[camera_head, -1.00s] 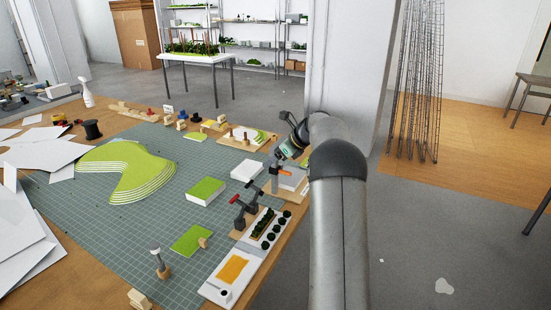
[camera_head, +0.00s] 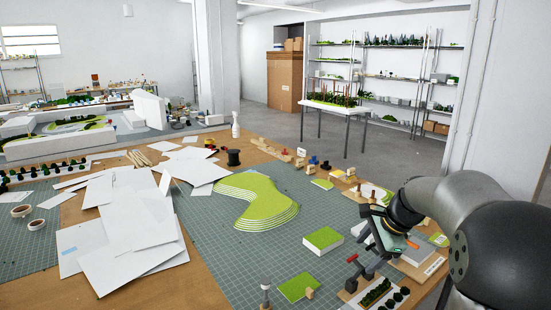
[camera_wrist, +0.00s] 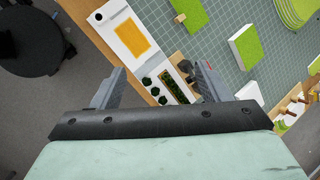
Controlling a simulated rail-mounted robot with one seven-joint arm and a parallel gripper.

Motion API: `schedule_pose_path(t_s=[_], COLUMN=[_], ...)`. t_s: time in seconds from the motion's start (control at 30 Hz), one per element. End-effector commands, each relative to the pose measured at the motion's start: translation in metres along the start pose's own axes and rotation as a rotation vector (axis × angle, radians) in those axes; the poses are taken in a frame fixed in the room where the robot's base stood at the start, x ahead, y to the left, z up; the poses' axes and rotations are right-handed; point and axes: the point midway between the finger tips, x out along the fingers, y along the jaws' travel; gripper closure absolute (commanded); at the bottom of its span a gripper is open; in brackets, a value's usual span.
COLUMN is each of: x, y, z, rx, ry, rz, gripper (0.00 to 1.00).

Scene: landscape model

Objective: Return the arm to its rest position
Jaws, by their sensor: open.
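My gripper (camera_wrist: 155,82) is open and empty. In the wrist view its two fingers stand apart on either side of a white strip (camera_wrist: 122,22) with an orange patch and small dark bushes. A narrow planter strip (camera_wrist: 174,84) shows between the fingers. In the head view my arm comes in from the right and bends down over the right edge of the worktable (camera_head: 205,291). My gripper's body shows there above the tools, but its fingertips cannot be made out.
A red-handled clamp (camera_head: 358,266), a green-topped white block (camera_head: 322,241) and a green tile (camera_head: 299,287) are near my gripper. A layered green contour model (camera_head: 255,203) lies on the cutting mat (camera_head: 245,262). Loose white sheets (camera_head: 125,215) cover the left. Shelves (camera_head: 385,75) stand far back.

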Motion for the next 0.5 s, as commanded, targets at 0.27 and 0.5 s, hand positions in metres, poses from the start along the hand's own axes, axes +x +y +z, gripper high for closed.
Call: schedule_pose_path(t_s=[0.27,0.5], x=[-0.007,-0.001], y=[0.185,0.285], z=[0.098,0.109], rx=[-0.913,-1.393], ry=[0.068,0.053], rz=[0.262,0.409], gripper=[0.31,0.31])
